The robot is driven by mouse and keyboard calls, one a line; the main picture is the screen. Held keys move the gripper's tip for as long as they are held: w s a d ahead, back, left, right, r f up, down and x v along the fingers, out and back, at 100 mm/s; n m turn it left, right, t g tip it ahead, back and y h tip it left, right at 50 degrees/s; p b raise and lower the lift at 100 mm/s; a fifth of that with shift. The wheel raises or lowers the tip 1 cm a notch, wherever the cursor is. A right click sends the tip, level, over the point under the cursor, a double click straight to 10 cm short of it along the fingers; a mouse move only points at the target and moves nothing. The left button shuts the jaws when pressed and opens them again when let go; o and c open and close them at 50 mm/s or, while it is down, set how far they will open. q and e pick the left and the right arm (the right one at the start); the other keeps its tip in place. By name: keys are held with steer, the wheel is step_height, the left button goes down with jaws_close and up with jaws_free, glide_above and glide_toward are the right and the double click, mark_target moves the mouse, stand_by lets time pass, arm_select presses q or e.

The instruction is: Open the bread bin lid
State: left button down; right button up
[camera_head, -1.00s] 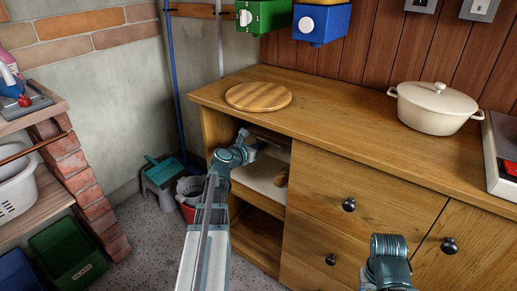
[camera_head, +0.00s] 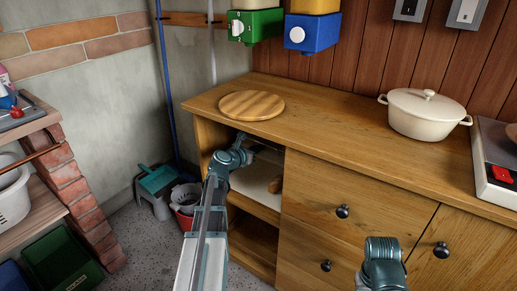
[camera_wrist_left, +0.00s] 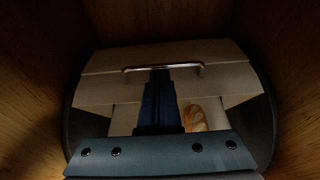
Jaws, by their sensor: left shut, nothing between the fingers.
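The bread bin (camera_head: 250,188) sits in the open upper compartment at the cabinet's left end; its pale floor shows in the head view. In the left wrist view its lid (camera_wrist_left: 215,80) is a pale panel with a metal bar handle (camera_wrist_left: 130,69). A bread loaf (camera_wrist_left: 195,116) shows below the lid's lower edge, so the front is at least partly open. My left gripper (camera_wrist_left: 161,74) is shut and empty, its tips at the handle's middle; I cannot tell if they touch it. In the head view the left gripper (camera_head: 247,153) reaches into the compartment.
A round wooden board (camera_head: 252,105) and a cream pot (camera_head: 427,114) stand on the worktop (camera_head: 330,130). My right arm shows at the lower right, its gripper out of view. Wooden compartment walls closely surround my left wrist. A red bucket (camera_head: 184,218) stands left of the cabinet.

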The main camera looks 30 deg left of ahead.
arm_select(q)
steer(key=p+v, duration=0.3)
steer(key=v, duration=0.9)
steer(key=shift+s+f, duration=0.3)
steer(key=shift+s, duration=0.15)
steer(key=shift+a, duration=0.1)
